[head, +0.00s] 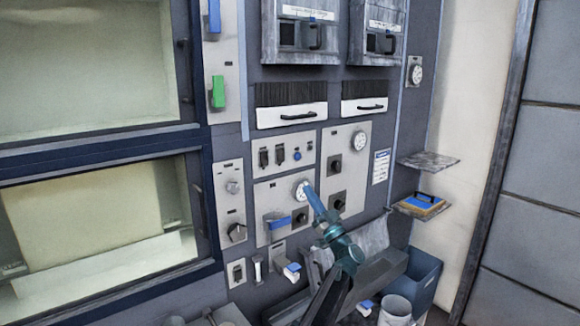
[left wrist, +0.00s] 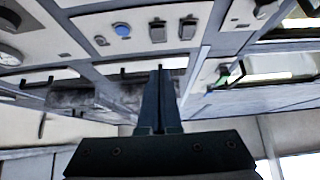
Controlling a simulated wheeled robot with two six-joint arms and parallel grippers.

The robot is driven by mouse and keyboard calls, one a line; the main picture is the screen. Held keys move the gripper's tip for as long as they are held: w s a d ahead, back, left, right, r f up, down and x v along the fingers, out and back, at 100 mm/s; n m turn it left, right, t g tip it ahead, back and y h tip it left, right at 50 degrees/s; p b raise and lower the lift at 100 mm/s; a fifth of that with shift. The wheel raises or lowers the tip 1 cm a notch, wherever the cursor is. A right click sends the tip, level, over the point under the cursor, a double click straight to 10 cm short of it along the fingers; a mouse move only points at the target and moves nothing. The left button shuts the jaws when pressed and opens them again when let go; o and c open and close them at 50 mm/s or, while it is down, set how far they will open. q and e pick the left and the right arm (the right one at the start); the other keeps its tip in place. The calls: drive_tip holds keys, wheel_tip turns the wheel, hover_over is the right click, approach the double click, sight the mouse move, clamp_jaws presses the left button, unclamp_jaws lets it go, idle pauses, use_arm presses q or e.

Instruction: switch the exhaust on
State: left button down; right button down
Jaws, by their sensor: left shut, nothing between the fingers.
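The exhaust switch cannot be singled out, as the panel labels are too small to read. A control panel (head: 270,172) in the head view carries two dark switches (head: 272,156) and a blue button (head: 297,155). In the left wrist view the two switches (left wrist: 172,31) and the blue button (left wrist: 123,30) are near the top, in reversed order. My left gripper (head: 307,187) is shut and empty, in front of the panel below the button, overlapping a white dial. Its closed fingers also show in the left wrist view (left wrist: 160,72). Contact cannot be told. My right gripper is not in view.
Two lit chamber windows (head: 90,65) fill the left. A green handle (head: 218,92) is at upper left of the panels. Drawers with black handles (head: 298,115) sit above. Small shelves (head: 428,161) and a bin (head: 424,275) stand at right.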

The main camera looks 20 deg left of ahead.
sight(281, 160)
use_arm(q)
drive_tip(key=p+x, duration=0.2)
drive_tip(key=x, duration=0.2)
drive_tip(key=f+p+x, duration=0.1)
drive_tip(key=p+x, duration=0.1)
drive_tip(key=x, duration=0.2)
drive_tip(key=w+a+p+x, duration=0.1)
drive_tip(key=x, duration=0.3)
drive_tip(key=shift+f+p, duration=0.3)
drive_tip(key=shift+p, duration=0.1)
drive_tip(key=shift+w+a, duration=0.25)
drive_tip(key=shift+a, duration=0.25)
drive_tip(key=shift+f, duration=0.1)
drive_tip(key=shift+w+a+f, duration=0.1)
drive_tip(key=shift+w+a, duration=0.2)
drive_tip(key=shift+s, duration=0.15)
